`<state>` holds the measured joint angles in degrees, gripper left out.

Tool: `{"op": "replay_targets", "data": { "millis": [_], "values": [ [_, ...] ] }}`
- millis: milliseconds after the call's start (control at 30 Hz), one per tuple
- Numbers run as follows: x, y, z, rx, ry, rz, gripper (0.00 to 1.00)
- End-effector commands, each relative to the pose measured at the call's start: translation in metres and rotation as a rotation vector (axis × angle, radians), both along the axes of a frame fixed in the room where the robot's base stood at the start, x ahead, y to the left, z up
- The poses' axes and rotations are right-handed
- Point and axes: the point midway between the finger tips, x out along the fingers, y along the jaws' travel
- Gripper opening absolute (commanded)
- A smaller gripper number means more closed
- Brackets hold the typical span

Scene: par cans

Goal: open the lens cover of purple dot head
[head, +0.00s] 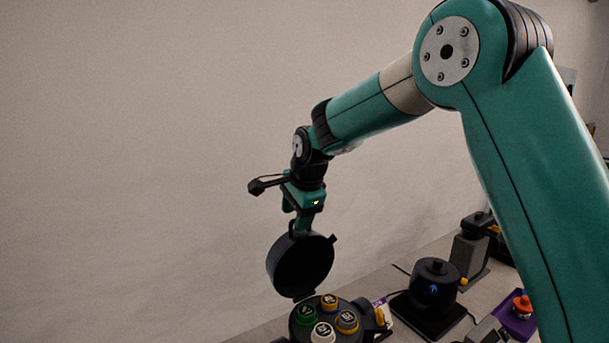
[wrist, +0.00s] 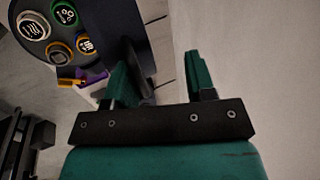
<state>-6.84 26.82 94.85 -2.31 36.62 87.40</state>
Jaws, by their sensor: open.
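The purple dot head (head: 297,327) is a dark round lamp head with several ringed lenses, green, white and yellow-orange, facing up. A purple and white tag (head: 380,301) sits at its right side. Its round black lens cover (head: 301,265) stands raised, roughly upright, at the back of the lens face, so the lenses are uncovered. My gripper (head: 302,226) is open at the cover's upper rim. In the wrist view the dark cover (wrist: 138,45) reaches in between my open fingers (wrist: 158,62), nearer the left one; I cannot tell whether they touch.
A black round device (head: 435,286) on a flat base stands to the right. Farther right are a grey and black device (head: 470,248) and a purple tray (head: 515,318) with an orange-red knob. A plain wall rises behind; the space left of the cover looks clear.

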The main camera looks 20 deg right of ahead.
Motion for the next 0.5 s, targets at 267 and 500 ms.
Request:
{"op": "replay_targets", "data": {
  "millis": [267,500],
  "values": [
    [-0.04,-0.009,0.114,0.002,-0.088,-0.002,0.34],
    [-0.054,-0.009,0.141,0.003,-0.08,0.003,0.34]
  ]
}}
